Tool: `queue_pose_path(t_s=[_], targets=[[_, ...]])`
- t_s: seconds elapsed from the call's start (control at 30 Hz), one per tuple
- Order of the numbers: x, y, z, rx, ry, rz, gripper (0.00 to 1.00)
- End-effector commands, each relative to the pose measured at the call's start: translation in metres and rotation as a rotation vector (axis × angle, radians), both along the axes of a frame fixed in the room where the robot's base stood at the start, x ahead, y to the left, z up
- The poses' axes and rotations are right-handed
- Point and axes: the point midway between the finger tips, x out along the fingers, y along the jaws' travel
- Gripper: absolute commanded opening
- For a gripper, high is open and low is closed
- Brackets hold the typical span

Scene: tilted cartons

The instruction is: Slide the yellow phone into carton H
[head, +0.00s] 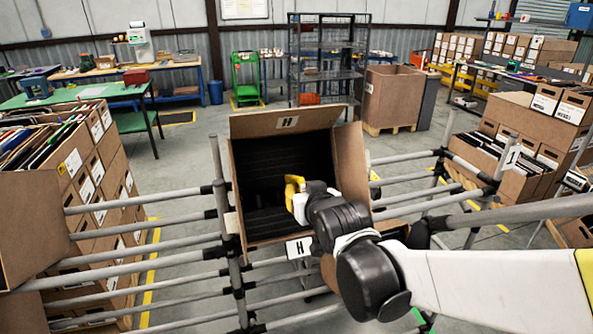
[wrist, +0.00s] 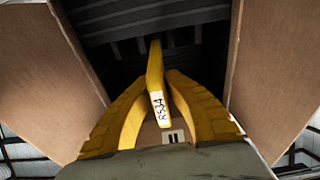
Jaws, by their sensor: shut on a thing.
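Carton H (head: 247,213) is a tilted cardboard box with open flaps, a dark ribbed inside and "H" labels, standing in a pipe rack in the middle of the head view. In the wrist view its flaps (wrist: 285,75) spread to both sides. My gripper (head: 294,186) is at the carton's mouth, its yellow fingers against the dark inside. In the wrist view my gripper (wrist: 158,100) is shut on the yellow phone (wrist: 155,70), held edge-on between the fingers with a white label facing the camera. The phone's far end points into the carton. The head view does not clearly separate phone from fingers.
Grey pipe rails (head: 150,224) run on both sides of the carton. Cartons filled with folders (head: 75,160) stand at the left, and more cartons (head: 510,140) at the right. The carton's inside around the phone looks empty.

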Motion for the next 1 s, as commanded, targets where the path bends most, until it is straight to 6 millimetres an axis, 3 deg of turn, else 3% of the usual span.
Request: queue_pose_path(t_s=[0.6,1.0], targets=[[0.02,0.006,-0.011,0.0,-0.001,0.0,0.0],[0.02,0.006,-0.011,0.0,-0.001,0.0,0.0]])
